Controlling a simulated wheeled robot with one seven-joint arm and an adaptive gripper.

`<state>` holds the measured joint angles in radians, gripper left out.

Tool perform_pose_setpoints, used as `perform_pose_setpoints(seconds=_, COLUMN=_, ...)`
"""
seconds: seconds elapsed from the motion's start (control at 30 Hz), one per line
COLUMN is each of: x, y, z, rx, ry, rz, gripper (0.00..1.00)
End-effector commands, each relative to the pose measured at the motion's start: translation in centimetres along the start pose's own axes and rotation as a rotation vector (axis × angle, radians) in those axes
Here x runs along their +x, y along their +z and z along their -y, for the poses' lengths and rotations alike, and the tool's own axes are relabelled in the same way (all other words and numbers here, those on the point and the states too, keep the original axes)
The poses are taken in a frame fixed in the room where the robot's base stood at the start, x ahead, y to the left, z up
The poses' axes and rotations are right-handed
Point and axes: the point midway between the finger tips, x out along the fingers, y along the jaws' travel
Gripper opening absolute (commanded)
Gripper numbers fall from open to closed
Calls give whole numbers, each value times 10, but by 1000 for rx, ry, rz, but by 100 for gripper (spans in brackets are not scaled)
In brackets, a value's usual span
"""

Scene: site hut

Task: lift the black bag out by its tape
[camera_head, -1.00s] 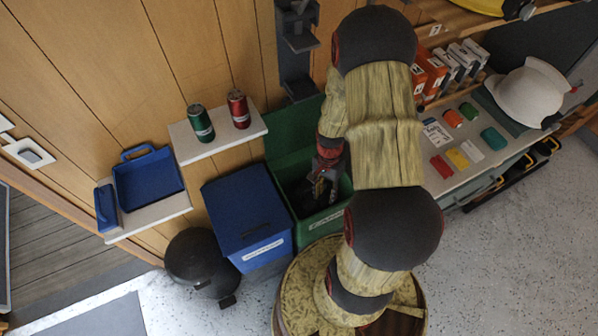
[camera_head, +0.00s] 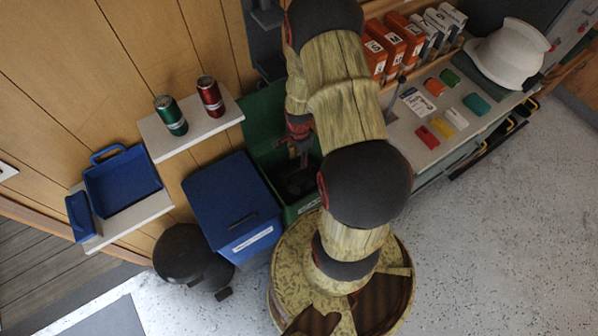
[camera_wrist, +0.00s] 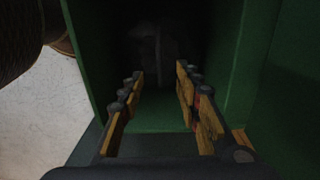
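The green bin (camera_head: 262,112) stands open behind my arm, and its green wall fills the left of the wrist view (camera_wrist: 92,40). My gripper (camera_head: 303,158) points down into the bin's mouth. In the wrist view my gripper (camera_wrist: 162,82) has its two fingers wide apart with nothing between them. A black bag (camera_head: 299,183) shows as a dark bulk inside the bin, below my gripper.
A blue lidded bin (camera_head: 233,204) stands close left of the green one. A shelf (camera_head: 160,146) with two cans is above it. A worktop (camera_head: 405,137) with small coloured blocks lies to the right. A dark round bin (camera_head: 181,252) is at the lower left.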

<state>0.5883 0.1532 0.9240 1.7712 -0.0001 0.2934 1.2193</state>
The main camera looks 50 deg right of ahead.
Motion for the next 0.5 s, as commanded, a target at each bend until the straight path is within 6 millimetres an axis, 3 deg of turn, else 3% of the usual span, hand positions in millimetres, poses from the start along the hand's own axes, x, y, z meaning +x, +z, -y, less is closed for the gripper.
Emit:
perform_pose_setpoints(seconds=0.03, x=12, y=0, z=0, rx=0, ry=1, rz=0, gripper=33)
perform_pose_setpoints(seconds=0.5, x=75, y=0, z=-1, rx=-1, ry=2, rz=1, gripper=33)
